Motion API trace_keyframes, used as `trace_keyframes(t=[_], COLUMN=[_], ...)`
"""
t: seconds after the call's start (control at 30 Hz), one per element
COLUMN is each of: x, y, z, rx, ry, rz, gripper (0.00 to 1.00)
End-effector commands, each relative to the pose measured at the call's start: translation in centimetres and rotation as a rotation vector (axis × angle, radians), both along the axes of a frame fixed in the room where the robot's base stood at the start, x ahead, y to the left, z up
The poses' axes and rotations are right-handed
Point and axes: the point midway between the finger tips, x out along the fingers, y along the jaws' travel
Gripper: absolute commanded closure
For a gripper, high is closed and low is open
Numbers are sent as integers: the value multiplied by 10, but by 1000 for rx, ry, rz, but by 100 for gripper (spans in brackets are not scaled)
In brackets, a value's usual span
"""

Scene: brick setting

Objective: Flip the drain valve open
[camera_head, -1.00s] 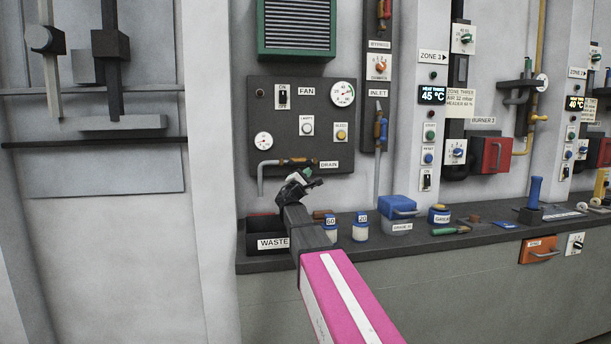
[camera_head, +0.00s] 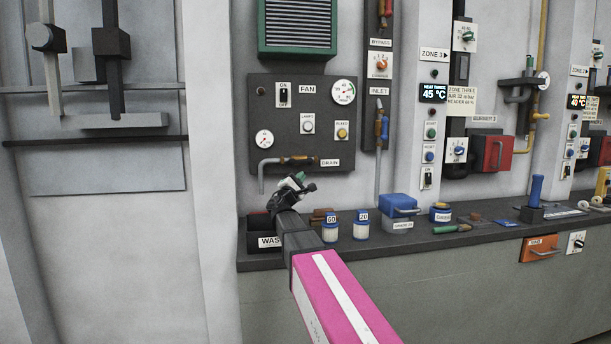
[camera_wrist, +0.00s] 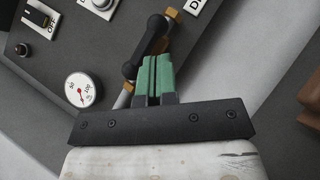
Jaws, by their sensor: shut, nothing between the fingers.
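The drain valve (camera_head: 299,161) sits on a horizontal pipe at the bottom of the dark panel, left of the DRAIN label (camera_head: 330,162). In the wrist view its dark, round-ended lever (camera_wrist: 147,47) lies roughly along the pipe, with brass fittings (camera_wrist: 171,13) beside it. My gripper (camera_head: 302,179) is just below the valve in the head view. In the wrist view its green fingertips (camera_wrist: 154,74) are together, with nothing between them, and appear close to the lever's lower end. I cannot tell whether they touch it. The fingers hide part of the pipe.
Below is a dark shelf with a WASTE bin (camera_head: 258,222), partly hidden by my arm, and two small jars (camera_head: 331,228) marked 60 and 20. A blue-lidded box (camera_head: 399,207) stands farther right. A gauge (camera_wrist: 82,90) and switch (camera_wrist: 38,17) are on the panel nearby.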

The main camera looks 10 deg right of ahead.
Motion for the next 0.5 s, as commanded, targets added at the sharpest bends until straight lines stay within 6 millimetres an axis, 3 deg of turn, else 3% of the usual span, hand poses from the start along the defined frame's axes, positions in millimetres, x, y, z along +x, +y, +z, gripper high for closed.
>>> trace_keyframes(t=[0.03,0.2,0.5], x=[-13,-40,-65], y=[7,28,50], z=[0,0,0], rx=[1,0,1], ry=[-1,0,0], rz=[2,2,1], gripper=[100,100,100])
